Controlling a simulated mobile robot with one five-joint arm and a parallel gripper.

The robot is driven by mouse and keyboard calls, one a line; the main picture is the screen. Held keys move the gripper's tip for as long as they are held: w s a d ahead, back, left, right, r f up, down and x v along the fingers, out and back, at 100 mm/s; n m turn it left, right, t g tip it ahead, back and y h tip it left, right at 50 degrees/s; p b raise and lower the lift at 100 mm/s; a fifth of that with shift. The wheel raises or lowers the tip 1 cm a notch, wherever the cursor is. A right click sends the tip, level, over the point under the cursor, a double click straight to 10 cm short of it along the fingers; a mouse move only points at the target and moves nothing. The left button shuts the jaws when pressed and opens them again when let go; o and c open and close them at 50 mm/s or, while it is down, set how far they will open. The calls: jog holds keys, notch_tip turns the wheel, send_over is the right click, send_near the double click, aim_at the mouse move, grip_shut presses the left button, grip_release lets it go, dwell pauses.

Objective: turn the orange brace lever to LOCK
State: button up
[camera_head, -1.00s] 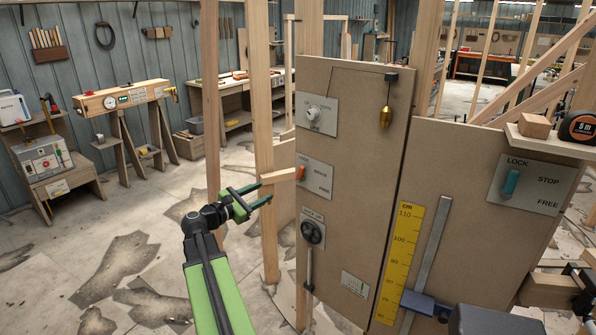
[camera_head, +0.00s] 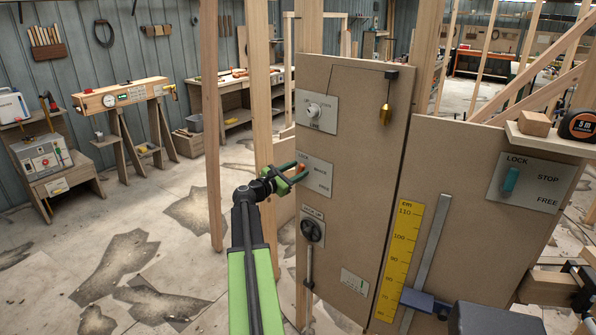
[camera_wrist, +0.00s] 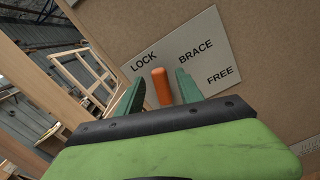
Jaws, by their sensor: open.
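The orange brace lever (camera_wrist: 162,88) stands out from a grey plate (camera_wrist: 200,58) marked LOCK, BRACE and FREE in the wrist view. There it points up, between the words LOCK and BRACE. My green gripper (camera_wrist: 158,92) is open, with one finger on each side of the lever; whether either finger touches it I cannot tell. In the head view my gripper (camera_head: 293,172) is at the plate (camera_head: 316,176) on the tan panel, and the lever (camera_head: 301,168) shows only as a small orange spot between the fingers.
A white knob (camera_head: 314,111) sits above the brace plate and a black round knob (camera_head: 312,231) below it. A brass plumb bob (camera_head: 384,115) hangs at the upper right of the panel. A wooden post (camera_head: 262,150) stands left of the panel.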

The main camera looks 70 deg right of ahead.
jog(key=shift+s+d, duration=0.2)
jog(key=shift+d, duration=0.35)
jog(key=shift+c, duration=0.3)
grip_shut()
dwell(0.8)
